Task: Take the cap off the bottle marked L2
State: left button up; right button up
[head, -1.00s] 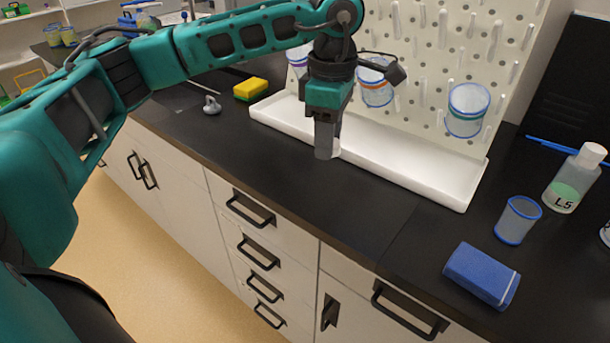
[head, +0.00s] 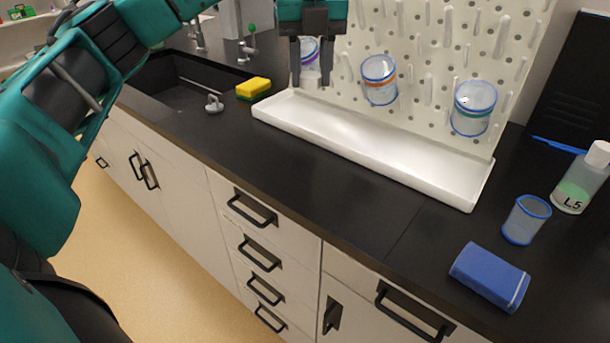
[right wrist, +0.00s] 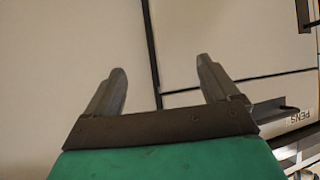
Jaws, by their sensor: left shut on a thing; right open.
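My left gripper (head: 311,78) is raised in front of the white pegboard, above the left end of the white tray. Its fingers are shut on a small white thing that looks like a cap (head: 311,83); a purple-banded jar behind it makes its outline hard to tell. No bottle marked L2 shows. A clear bottle marked L5 (head: 578,190), with greenish contents and its white cap on, stands at the right edge. My right gripper (right wrist: 165,85) is open and empty in the right wrist view, facing pale cabinet fronts.
The white tray (head: 400,172) lies below the pegboard (head: 420,35), where jars hang. A yellow sponge (head: 253,88) sits by the sink. The black counter in front of the tray is clear.

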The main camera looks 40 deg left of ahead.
pick_arm(q)
jog(key=n, duration=0.1)
jog(key=r+n, duration=0.1)
jog(key=n, duration=0.1)
jog(key=shift+a+r, duration=0.1)
jog(key=shift+a, duration=0.25)
jog(key=shift+f+n, duration=0.2)
jog(key=shift+n, duration=0.1)
jog(key=b, duration=0.3)
send_near(306, 175)
notch_tip(306, 175, down, 6)
jog(key=shift+f, duration=0.35)
pick_arm(e)
jog(key=shift+w+a+f, duration=0.3)
jog(key=shift+a+f, duration=0.35)
jog(key=shift+f, duration=0.05)
